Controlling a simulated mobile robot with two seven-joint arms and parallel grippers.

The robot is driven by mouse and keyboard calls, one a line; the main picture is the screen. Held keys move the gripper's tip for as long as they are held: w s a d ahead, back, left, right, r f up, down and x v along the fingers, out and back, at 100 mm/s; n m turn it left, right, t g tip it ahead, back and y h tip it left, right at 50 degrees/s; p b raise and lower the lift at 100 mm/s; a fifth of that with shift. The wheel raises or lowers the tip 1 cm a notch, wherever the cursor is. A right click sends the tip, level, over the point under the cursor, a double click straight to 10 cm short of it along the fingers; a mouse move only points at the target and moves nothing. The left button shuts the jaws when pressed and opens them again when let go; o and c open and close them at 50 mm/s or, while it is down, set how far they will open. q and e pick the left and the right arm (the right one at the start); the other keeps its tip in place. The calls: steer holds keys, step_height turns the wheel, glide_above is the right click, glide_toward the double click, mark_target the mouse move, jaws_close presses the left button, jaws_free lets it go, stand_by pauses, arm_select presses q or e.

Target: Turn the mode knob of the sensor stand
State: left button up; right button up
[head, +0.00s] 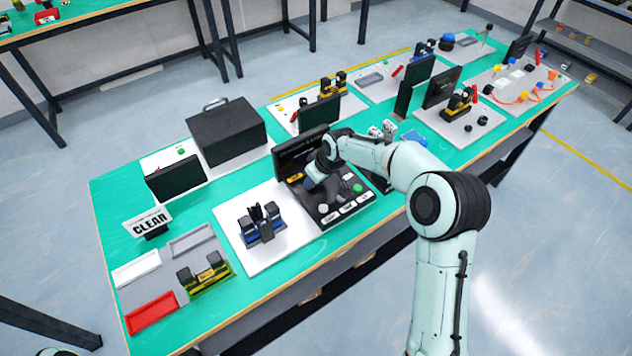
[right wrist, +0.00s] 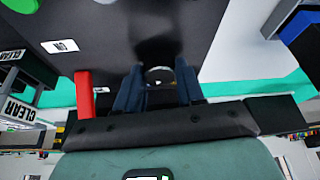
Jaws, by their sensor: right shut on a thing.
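The black panel of the stand (head: 330,216) carries round buttons and small white labels, and a dark screen (head: 290,155) stands behind it. My right gripper (head: 312,184) is down at the panel's left part. In the right wrist view, the two dark blue fingers of my right gripper (right wrist: 158,88) are closed on the sides of a small knob (right wrist: 158,75), of which a pale round part shows between them. In the head view the gripper hides the knob, and its pointing direction cannot be told. My left gripper is not in view.
A red upright piece (right wrist: 84,95) stands close to the fingers in the right wrist view. A white button (head: 323,208) and a green button (head: 357,188) are nearby. A white board with a blue-black device (head: 262,228) lies to the left. A black box (head: 227,132) stands behind.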

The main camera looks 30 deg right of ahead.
steer(key=shift+a+m+h+b, duration=0.1)
steer(key=shift+m+h+b, duration=0.3)
steer(key=shift+m, duration=0.6)
steer(key=o, duration=1)
steer(key=shift+o, duration=0.2)
steer(key=v, duration=1.3)
steer(key=shift+r, duration=0.2)
steer(key=shift+s, duration=0.1)
